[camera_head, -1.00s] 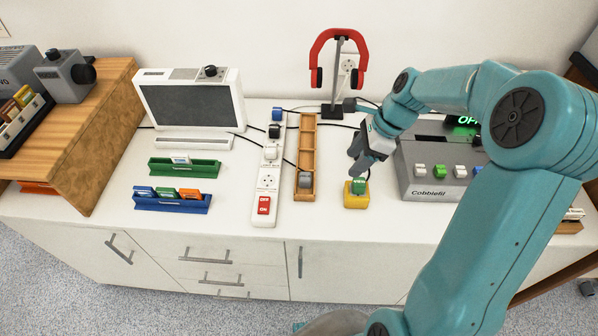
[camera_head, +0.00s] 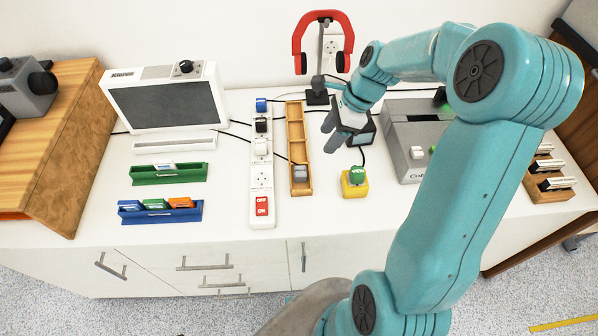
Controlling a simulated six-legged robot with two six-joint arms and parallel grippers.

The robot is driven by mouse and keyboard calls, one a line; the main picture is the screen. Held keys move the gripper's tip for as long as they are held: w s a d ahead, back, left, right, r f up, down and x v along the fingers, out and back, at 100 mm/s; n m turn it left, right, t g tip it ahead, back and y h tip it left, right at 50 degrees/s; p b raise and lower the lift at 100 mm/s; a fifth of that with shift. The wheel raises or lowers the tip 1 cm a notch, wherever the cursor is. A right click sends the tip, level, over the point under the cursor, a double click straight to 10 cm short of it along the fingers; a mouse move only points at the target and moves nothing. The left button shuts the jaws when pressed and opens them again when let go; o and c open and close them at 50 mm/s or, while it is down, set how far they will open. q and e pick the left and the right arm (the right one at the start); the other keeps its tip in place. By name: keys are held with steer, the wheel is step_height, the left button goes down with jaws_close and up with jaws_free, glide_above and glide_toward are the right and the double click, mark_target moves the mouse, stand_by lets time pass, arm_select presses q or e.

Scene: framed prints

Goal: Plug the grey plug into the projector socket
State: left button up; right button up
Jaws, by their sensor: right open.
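A grey plug (camera_head: 300,174) sits in the near end of a narrow wooden tray (camera_head: 294,112). A white power strip (camera_head: 262,190) lies just left of the tray, with blue (camera_head: 262,105), black (camera_head: 262,125) and white (camera_head: 261,146) plugs in its far part. An uncovered socket (camera_head: 262,180) shows nearer, above a red switch. I cannot tell which socket is the projector's. My right gripper (camera_head: 332,134) is open and appears empty, above the table to the right of the tray and up from the grey plug. My left gripper is not in view.
A yellow block with a green top (camera_head: 355,182) stands right of the tray. Red headphones (camera_head: 322,35) hang on a stand behind. A grey box (camera_head: 410,140) is partly hidden by my right arm. Green (camera_head: 168,174) and blue (camera_head: 160,213) racks lie left of the strip.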

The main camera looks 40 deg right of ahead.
glide_above(302, 170)
steer(key=s+d, duration=0.2)
step_height(302, 170, down, 9)
steer(key=shift+r, duration=0.1)
steer(key=shift+w+f, duration=0.2)
steer(key=shift+s+d, duration=0.1)
steer(key=shift+a, duration=0.2)
steer(key=x, duration=0.5)
steer(key=shift+a, duration=0.2)
steer(key=shift+c, duration=0.3)
steer(key=c, duration=0.6)
